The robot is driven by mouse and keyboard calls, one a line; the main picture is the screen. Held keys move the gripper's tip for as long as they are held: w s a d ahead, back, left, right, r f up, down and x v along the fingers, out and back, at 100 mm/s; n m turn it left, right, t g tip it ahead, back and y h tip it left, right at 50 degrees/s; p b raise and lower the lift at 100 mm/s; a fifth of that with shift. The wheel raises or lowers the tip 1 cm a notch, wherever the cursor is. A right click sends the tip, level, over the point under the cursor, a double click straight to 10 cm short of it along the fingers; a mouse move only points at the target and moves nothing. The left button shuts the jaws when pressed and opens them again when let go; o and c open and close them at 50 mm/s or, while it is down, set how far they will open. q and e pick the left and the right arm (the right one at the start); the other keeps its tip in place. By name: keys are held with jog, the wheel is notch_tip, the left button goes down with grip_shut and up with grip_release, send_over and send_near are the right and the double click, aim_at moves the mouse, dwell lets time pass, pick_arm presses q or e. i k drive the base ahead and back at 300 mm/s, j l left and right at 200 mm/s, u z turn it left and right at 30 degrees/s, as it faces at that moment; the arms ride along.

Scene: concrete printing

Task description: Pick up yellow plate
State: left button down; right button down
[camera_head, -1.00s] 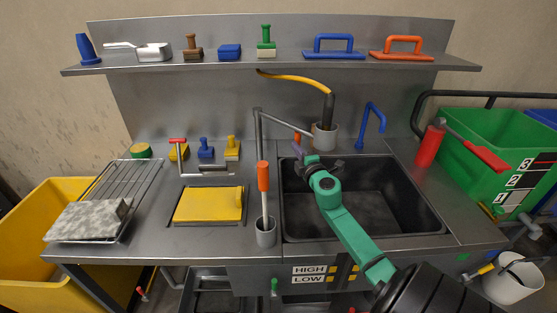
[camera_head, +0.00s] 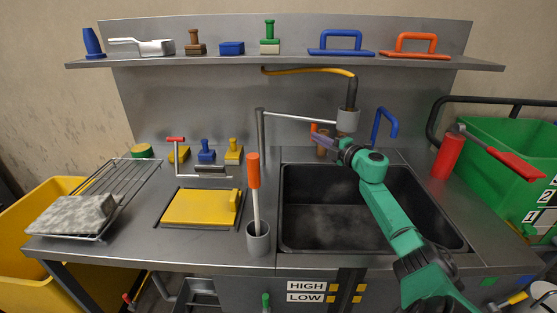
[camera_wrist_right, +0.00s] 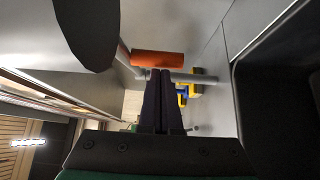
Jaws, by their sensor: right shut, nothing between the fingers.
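The yellow plate (camera_head: 200,207) lies flat in a shallow recess of the steel counter, left of the sink, with a raised yellow grip along its right side. My right gripper (camera_head: 341,145) is above the back of the sink, to the right of the plate and well apart from it. Its fingers (camera_wrist_right: 163,100) are together and empty in the right wrist view. My left gripper is not in view.
A cup (camera_head: 258,240) with an orange-handled tool (camera_head: 253,172) stands between the plate and the sink (camera_head: 345,209). A metal pipe arm (camera_head: 262,140) rises behind it. A wire rack (camera_head: 118,182) with a grey slab (camera_head: 73,215) is at left.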

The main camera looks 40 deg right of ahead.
aim_at(189, 207)
jog(key=k+l, duration=0.1)
jog(key=k, duration=0.2)
jog(key=k+j, duration=0.2)
jog(key=j, duration=0.15)
jog(key=k+j, duration=0.45)
jog(key=j, duration=0.3)
